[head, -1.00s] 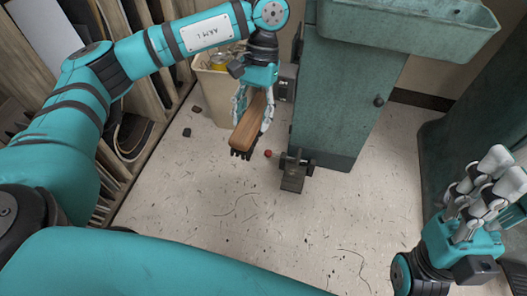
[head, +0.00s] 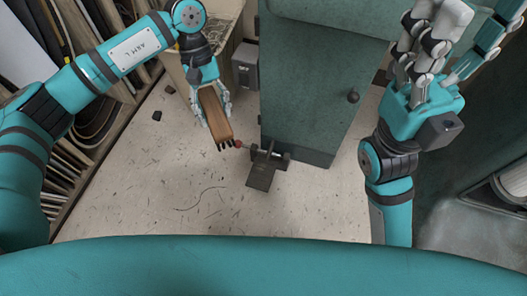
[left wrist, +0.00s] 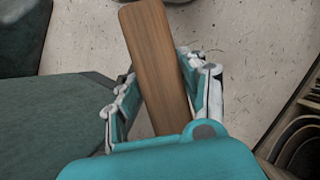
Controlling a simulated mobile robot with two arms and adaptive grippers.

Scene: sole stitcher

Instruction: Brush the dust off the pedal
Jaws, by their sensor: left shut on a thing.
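The pedal (head: 262,172) is a dark metal plate low at the foot of the teal machine cabinet (head: 310,85). Dust on it is too small to tell. My left gripper (head: 216,98) is shut on a wooden brush (head: 214,112) with dark bristles at its lower end. The brush end is left of and above the pedal in the picture, seemingly apart from it. In the left wrist view the brush's wooden back (left wrist: 158,65) lies between the fingers; its bristles are hidden. My right gripper (head: 432,45) is raised at upper right, open and empty.
A small red ball (head: 238,144) shows beside the brush end and pedal. A grey switch box (head: 245,66) is on the cabinet's left side. A wooden rack (head: 95,110) stands at left, a bin (head: 180,72) behind the left gripper. Scuffed floor (head: 160,200) is open in front.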

